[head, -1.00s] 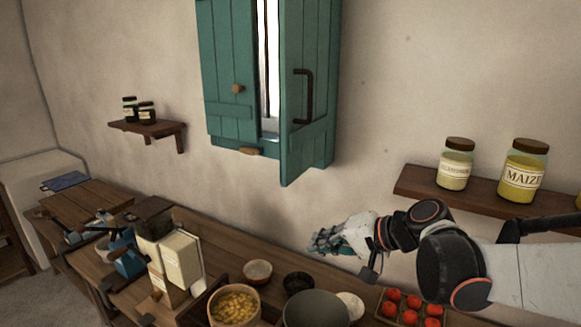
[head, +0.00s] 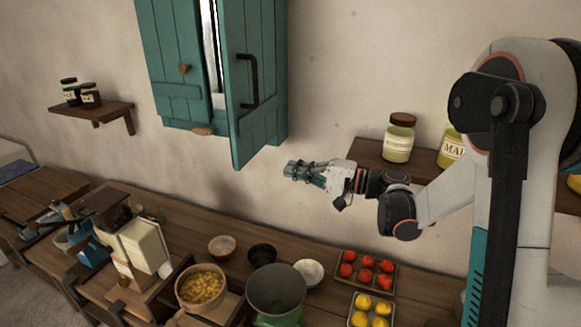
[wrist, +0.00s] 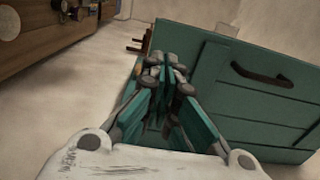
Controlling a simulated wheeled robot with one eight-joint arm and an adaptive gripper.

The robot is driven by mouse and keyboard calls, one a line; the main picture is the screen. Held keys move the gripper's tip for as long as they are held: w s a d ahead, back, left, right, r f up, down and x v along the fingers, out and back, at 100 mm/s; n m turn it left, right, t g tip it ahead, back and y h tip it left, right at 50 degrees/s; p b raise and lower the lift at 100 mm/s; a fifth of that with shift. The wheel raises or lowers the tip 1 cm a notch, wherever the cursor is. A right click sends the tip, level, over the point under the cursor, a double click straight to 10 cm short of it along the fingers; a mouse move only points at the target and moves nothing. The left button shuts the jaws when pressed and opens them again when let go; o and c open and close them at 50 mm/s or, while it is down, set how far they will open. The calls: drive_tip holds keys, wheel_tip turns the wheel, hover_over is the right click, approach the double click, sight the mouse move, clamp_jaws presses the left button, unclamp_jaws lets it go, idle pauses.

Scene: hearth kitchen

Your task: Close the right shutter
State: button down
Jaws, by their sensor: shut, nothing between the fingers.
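The right shutter (head: 240,95) is a teal plank panel with a dark bar handle (head: 249,82). It stands swung out from the wall, with a bright gap between it and the left shutter (head: 174,62). The left shutter is teal with a small wooden knob. My gripper (head: 289,170) is shut and empty, to the right of and a little below the right shutter's lower edge, apart from it in the head view. In the wrist view my fingers (wrist: 170,75) overlap the right shutter (wrist: 235,85), whose handle (wrist: 262,76) lies to their right; contact there cannot be told.
A wall shelf (head: 400,160) with jars stands right of my gripper. The counter below holds a yellow-filled bowl (head: 201,288), a large pot (head: 276,292), a tomato tray (head: 364,273) and a mill (head: 92,250). Bare wall lies between shutter and shelf.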

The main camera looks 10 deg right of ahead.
sight(245, 161)
drive_tip(key=x, duration=1.1)
drive_tip(key=shift+w+a+p, duration=0.1)
drive_tip(key=shift+a+p, duration=0.15)
drive_tip(key=shift+p, duration=0.15)
drive_tip(key=shift+a, duration=0.15)
drive_tip(key=shift+w+a+m+t+b, duration=0.2)
drive_tip(key=shift+a+m+t+b, duration=0.15)
drive_tip(key=shift+a, duration=0.2)
drive_tip(key=w+a+m+t+h+b, duration=0.4)
drive_tip(key=w+a+m+t+h, duration=0.3)
drive_tip(key=w+a+h, duration=0.3)
drive_tip(key=shift+w+a+r+m+h, duration=0.15)
drive_tip(key=shift+w+m+h, duration=1.5)
drive_tip(key=shift+w, duration=1.75)
drive_tip(key=shift+w+a+f+m+h, duration=0.1)
drive_tip(key=shift+w+a+m+h, duration=0.2)
drive_tip(key=shift+w+m+h, duration=1.65)
drive_tip(key=shift+w+a+r+m+h, duration=0.15)
drive_tip(key=shift+w+m+h, duration=0.3)
drive_tip(key=shift+w+h, duration=3.05)
drive_tip(key=w+y, duration=0.2)
drive_tip(key=shift+w+y, duration=0.4)
